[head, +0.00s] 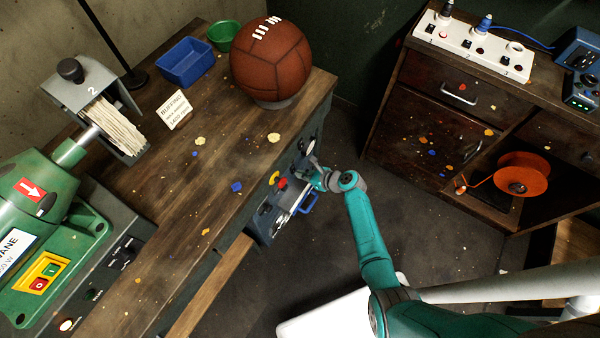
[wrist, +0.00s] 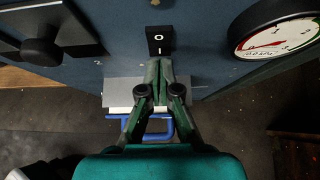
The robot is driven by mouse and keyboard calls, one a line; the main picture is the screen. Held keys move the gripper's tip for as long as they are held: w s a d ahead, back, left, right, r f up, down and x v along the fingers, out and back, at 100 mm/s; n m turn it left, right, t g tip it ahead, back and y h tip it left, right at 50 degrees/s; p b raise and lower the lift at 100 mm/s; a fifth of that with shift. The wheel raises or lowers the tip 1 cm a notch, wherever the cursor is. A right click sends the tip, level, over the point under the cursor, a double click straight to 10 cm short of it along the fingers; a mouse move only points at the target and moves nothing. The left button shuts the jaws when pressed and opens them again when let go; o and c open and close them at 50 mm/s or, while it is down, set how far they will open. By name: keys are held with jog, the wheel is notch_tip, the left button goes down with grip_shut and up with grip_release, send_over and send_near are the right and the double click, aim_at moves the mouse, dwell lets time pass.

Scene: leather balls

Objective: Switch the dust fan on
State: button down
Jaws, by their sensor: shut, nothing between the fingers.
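A black rocker switch (wrist: 160,38) marked O above and I below is set in a blue panel (wrist: 118,72) in the wrist view. No label naming the dust fan is readable. My gripper (wrist: 160,64) is shut and empty, its fingertips just below the switch's lower, I end; I cannot tell whether they touch it. In the head view my gripper (head: 313,172) is at the panel on the bench's front side, and the switch itself cannot be made out there.
A round gauge (wrist: 275,28) is right of the switch and a black knob (wrist: 41,52) left. A blue handle (wrist: 152,130) lies below, behind my fingers. On the bench (head: 215,150) stand a brown ball (head: 270,65), a blue tray (head: 185,64) and a green machine (head: 50,215).

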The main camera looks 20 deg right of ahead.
jog(key=shift+w+a, duration=0.3)
jog(key=shift+w, duration=0.1)
jog(key=shift+w+a+f, duration=0.1)
dwell(0.4)
jog(key=shift+w+r, duration=0.1)
jog(key=shift+r, duration=0.85)
